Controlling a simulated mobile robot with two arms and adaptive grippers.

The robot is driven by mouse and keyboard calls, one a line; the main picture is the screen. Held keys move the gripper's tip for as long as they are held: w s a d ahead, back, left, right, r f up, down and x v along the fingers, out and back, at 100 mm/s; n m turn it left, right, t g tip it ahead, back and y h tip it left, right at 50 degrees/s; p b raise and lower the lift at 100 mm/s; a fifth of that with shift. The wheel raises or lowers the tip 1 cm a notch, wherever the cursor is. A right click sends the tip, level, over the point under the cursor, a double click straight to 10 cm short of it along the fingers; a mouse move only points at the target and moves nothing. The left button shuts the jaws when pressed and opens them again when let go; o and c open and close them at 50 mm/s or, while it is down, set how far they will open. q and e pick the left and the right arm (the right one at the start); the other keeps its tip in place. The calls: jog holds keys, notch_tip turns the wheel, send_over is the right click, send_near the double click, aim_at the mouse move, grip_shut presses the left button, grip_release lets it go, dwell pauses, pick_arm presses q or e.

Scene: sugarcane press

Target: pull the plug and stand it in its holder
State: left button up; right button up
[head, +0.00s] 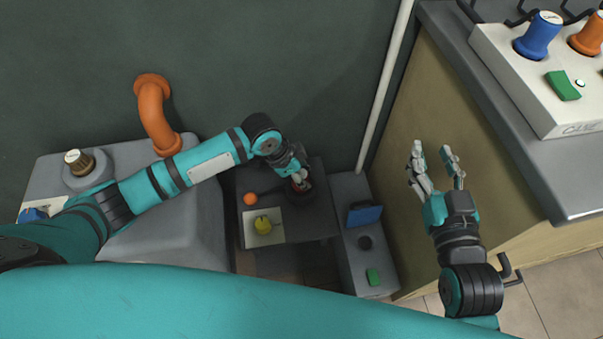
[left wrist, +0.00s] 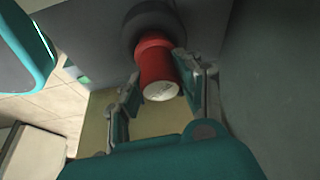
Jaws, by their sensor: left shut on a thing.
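The plug is a red cylinder (left wrist: 155,68) with a pale end face in the left wrist view. Its far end meets a dark round collar (left wrist: 148,24) on a grey surface. My left gripper (left wrist: 165,95) has its fingers on either side of the plug and is shut on it. In the head view my left gripper (head: 299,182) is low over the dark machine top, and it mostly hides the plug. A dark round hole (head: 365,242) is in the grey side panel; I cannot tell if it is the holder. My right gripper (head: 435,163) is open and empty, clear of the plug.
The grey side panel (head: 352,190) also carries a blue flap (head: 364,215) and a green button (head: 373,277). A counter (head: 520,170) with a control box (head: 510,75) stands at right.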

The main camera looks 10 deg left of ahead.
jog(key=shift+f, duration=0.2)
jog(key=shift+w+r, duration=0.1)
jog(key=shift+r, duration=0.15)
dwell(0.4)
jog(key=shift+f, duration=0.15)
pick_arm(q)
jog(key=shift+p, duration=0.5)
pick_arm(e)
jog(key=shift+s+d+f+g+h, duration=0.2)
jog(key=shift+f+g, duration=0.25)
jog(key=shift+f, duration=0.15)
jog(key=shift+s+d+f+g+h, duration=0.1)
jog(key=shift+s+f+g+h, duration=0.1)
jog(key=shift+f+g, duration=0.3)
jog(key=shift+s+d+f+g+h, duration=0.1)
jog(key=shift+s+f+g, duration=0.2)
jog(key=shift+f, duration=0.4)
jog(key=shift+f, duration=0.2)
pick_arm(q)
jog(key=shift+f, duration=0.15)
pick_arm(e)
jog(key=shift+r, duration=0.15)
pick_arm(q)
jog(key=shift+f, duration=0.15)
pick_arm(e)
jog(key=shift+w+r, duration=0.15)
jog(key=shift+r, duration=0.1)
